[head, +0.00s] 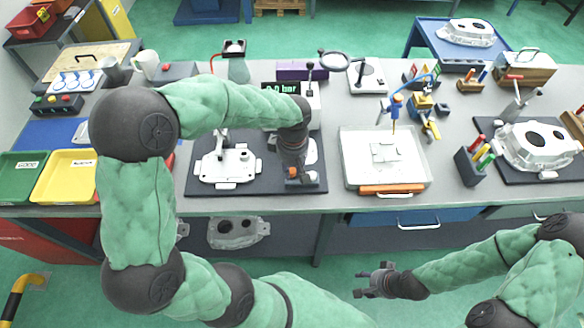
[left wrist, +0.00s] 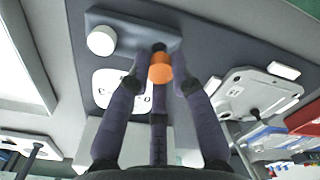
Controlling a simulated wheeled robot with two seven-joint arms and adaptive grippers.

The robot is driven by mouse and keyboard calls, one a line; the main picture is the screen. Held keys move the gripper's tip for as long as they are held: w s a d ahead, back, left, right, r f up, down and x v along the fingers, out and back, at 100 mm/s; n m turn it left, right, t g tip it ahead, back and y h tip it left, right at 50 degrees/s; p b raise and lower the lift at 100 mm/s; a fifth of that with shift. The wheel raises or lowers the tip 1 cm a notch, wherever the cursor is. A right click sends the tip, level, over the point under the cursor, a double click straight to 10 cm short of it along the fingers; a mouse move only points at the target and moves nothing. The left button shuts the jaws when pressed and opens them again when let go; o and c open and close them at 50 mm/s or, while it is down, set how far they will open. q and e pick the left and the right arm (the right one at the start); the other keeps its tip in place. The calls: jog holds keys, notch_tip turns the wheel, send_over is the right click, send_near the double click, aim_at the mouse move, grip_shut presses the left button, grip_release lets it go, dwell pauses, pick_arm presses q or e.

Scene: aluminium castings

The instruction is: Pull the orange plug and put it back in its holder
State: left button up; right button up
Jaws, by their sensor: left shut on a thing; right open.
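My left gripper (head: 296,174) reaches down over the front right corner of a dark mat. It is shut on the orange plug (head: 292,172). In the left wrist view the plug (left wrist: 160,68) is a short orange cylinder with a dark end, between the fingertips of the left gripper (left wrist: 160,76). A blue-grey block (left wrist: 132,28) with a round white knob (left wrist: 101,40) lies just beyond the plug; I cannot tell whether it is the holder or whether the plug touches it. My right gripper (head: 375,282) is open and empty, low in front of the bench.
A pale casting (head: 228,168) lies on the dark mat (head: 258,186) left of the left gripper. A white tray (head: 350,178) stands to the right, with an orange-handled tool (head: 392,189) at its front edge. Green and yellow bins (head: 68,178) stand far left. Bare bench separates mat and tray.

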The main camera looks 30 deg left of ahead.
aim_at(293, 171)
pick_arm(q)
jog(key=shift+f+b, duration=1)
jog(key=shift+f, duration=0.25)
dwell(0.6)
jog(key=o, duration=0.8)
jog(key=shift+c, duration=0.2)
notch_tip(293, 171, up, 12)
jog(key=shift+d, duration=0.1)
dwell(0.4)
